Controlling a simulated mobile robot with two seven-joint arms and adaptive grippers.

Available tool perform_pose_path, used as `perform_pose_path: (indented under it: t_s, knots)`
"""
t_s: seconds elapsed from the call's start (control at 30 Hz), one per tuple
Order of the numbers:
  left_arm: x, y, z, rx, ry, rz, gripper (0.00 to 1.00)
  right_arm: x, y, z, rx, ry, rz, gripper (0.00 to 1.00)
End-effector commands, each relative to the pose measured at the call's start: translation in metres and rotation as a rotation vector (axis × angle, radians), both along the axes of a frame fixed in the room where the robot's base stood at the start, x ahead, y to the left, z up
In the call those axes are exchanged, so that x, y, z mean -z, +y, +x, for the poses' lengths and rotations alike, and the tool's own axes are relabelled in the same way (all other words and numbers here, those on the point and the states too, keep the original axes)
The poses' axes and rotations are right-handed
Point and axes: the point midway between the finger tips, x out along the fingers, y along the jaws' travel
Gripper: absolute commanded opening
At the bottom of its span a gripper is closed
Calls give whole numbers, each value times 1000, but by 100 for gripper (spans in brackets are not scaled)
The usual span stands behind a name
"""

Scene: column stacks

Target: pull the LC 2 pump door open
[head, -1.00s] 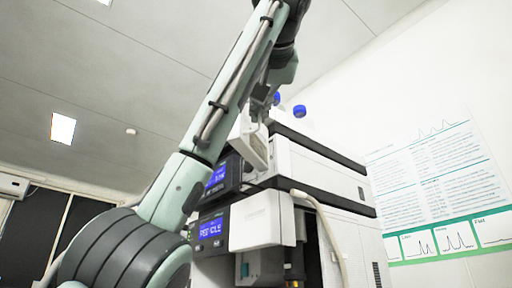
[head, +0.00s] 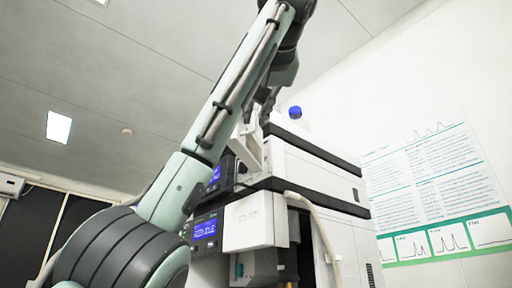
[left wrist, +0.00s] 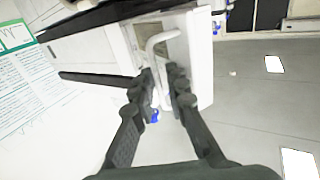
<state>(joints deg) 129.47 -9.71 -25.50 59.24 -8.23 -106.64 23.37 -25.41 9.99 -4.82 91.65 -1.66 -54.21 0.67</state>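A white pump door (head: 248,150) with a D-shaped handle stands out from the front of the upper unit in the head view, partly behind my left arm. In the left wrist view the white door (left wrist: 198,58) fills the upper middle, with its pale handle (left wrist: 153,44) in front of my left gripper (left wrist: 161,78). The two dark fingers are apart, with the handle's near end at or just beyond the gap between the tips. I cannot tell whether they touch it. In the head view the gripper is mostly hidden by its arm. No LC 2 label is readable. My right gripper is not seen.
Below is another unit with a white front cover (head: 250,220) and a blue display (head: 204,229). A pale hose (head: 318,215) runs down the stack's side. A blue-capped bottle (head: 295,112) stands on top. A poster (head: 430,185) hangs on the right wall.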

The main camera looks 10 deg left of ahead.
Motion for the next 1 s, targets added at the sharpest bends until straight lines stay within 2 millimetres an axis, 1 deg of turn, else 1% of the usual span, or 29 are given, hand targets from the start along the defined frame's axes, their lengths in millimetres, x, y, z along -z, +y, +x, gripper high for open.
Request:
perform_pose_path:
  t_s: [0.13, 0.23, 0.5, 0.63, 0.8, 1.0]
  knots:
    - [0, 0, -1, 0, 1, -1, 14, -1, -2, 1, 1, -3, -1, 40]
    - [0, -3, -8, 1, -1, -1, 14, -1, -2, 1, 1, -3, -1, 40]
    - [-1, -18, -50, 2, -3, 0, 14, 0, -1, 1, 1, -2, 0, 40]
    - [0, -23, -64, 4, -2, 0, 14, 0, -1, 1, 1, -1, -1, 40]
    - [0, -24, -71, 1, 1, -1, 14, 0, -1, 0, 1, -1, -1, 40]
    - [0, -24, -71, 0, 1, 0, 14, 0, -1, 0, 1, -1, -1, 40]
